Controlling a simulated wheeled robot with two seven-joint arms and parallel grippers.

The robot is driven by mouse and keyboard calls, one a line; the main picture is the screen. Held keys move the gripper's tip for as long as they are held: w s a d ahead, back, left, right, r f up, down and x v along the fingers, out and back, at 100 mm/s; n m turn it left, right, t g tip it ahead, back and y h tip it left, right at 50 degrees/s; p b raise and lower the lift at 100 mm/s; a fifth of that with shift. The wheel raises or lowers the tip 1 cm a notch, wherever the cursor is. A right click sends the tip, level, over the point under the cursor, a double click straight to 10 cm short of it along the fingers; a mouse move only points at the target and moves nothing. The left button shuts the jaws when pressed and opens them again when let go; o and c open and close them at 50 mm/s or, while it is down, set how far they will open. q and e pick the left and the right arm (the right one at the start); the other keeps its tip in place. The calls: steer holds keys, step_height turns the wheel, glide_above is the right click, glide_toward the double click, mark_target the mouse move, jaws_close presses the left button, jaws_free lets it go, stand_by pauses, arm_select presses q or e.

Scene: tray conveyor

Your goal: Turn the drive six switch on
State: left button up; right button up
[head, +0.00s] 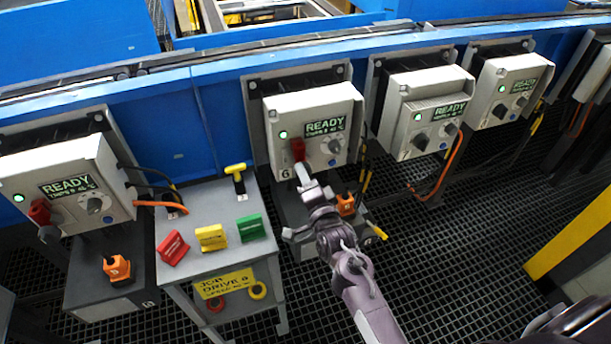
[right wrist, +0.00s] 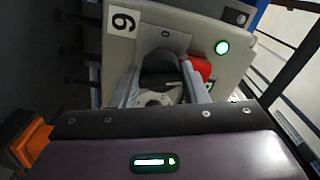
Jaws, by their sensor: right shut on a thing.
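The drive six box (head: 284,115) is a pale grey cabinet with a "6" label, a lit green lamp, a READY display and a grey dial. Its switch, with a red part (head: 298,149), sits at the box's lower left. My right gripper (head: 304,172) reaches up to it from below. In the right wrist view, the gripper (right wrist: 170,85) is shut on the dark switch knob (right wrist: 160,68), with a finger on each side. The red part (right wrist: 200,68) shows by the right finger. The fingers partly hide the switch, so I cannot tell its setting. My left gripper is out of view.
Similar drive boxes stand left (head: 85,185) and right (head: 425,105). A grey stand (head: 205,200) with red, yellow and green blocks is left of my right arm. An orange plug (head: 345,203) is close right of the gripper. Cables hang between boxes.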

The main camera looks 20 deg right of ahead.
steer(key=shift+m+p, duration=0.3)
steer(key=shift+m, duration=0.8)
steer(key=o, duration=1)
steer(key=shift+c, duration=0.2)
steer(key=s+p, duration=0.4)
steer(key=s, duration=0.3)
steer(key=shift+s+d, duration=0.15)
steer(key=shift+s, duration=0.1)
